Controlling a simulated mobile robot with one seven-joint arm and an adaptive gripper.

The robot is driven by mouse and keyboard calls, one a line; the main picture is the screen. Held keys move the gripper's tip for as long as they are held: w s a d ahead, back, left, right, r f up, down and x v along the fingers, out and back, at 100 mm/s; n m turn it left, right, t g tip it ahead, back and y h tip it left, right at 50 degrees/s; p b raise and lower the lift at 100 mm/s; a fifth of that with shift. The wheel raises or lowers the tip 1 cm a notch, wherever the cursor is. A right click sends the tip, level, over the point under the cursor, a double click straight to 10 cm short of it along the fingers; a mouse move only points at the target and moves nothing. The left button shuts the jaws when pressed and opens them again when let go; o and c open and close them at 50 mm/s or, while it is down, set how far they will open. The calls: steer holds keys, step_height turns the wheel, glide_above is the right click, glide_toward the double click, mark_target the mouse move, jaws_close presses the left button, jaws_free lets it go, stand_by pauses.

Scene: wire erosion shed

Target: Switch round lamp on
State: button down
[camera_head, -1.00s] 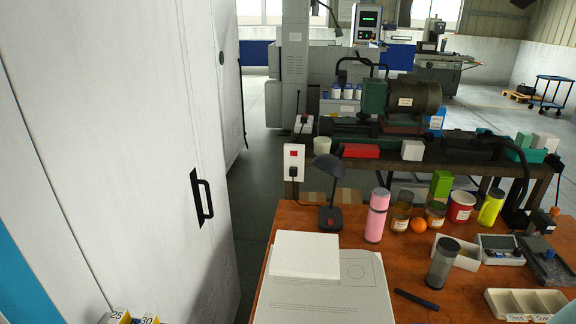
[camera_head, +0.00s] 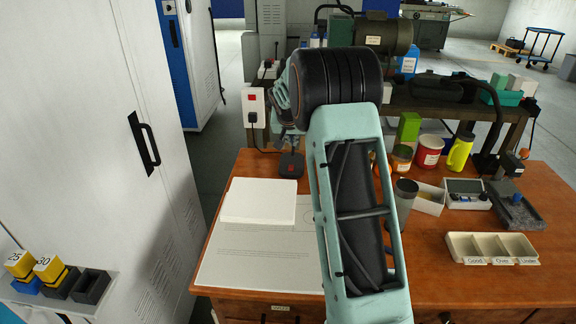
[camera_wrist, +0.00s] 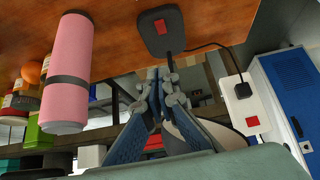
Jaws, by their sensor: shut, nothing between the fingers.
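The lamp's dark base (camera_head: 290,166) with a red switch stands at the back left of the brown desk. In the wrist view the base (camera_wrist: 178,40) and its red switch (camera_wrist: 160,27) show clearly, with a thin stem running towards my fingers. The lamp's shade is hidden behind my arm and gripper. My gripper (camera_head: 290,140) is in front of the lamp, just above its base in the picture. In the wrist view my gripper (camera_wrist: 160,82) is shut and empty, its tips close to the stem; I cannot tell whether they touch.
A white socket box (camera_head: 254,108) with a red switch stands behind the desk; the lamp's cord runs to it. A pink flask (camera_wrist: 70,70) stands near the lamp. A white block (camera_head: 258,200) lies on a paper sheet (camera_head: 225,265). A tall cabinet (camera_head: 90,130) is at left.

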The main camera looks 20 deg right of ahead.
steer(key=shift+w+a+f, duration=0.1)
steer(key=shift+a+f, duration=0.15)
steer(key=shift+f, duration=0.2)
steer(key=shift+w+a+f, duration=0.1)
steer(key=shift+a+f, duration=0.1)
steer(key=shift+f, duration=0.2)
glide_above(291, 167)
steer(key=s+a, duration=0.1)
steer(key=s, duration=0.1)
step_height(291, 167, down, 8)
steer(key=shift+s+r+p, duration=0.1)
steer(key=shift+r+p, duration=0.1)
steer(key=shift+p, duration=0.15)
step_height(291, 167, down, 3)
steer(key=shift+f, duration=0.15)
steer(key=shift+s+f, duration=0.1)
steer(key=shift+f, duration=0.4)
steer(key=shift+f, duration=0.1)
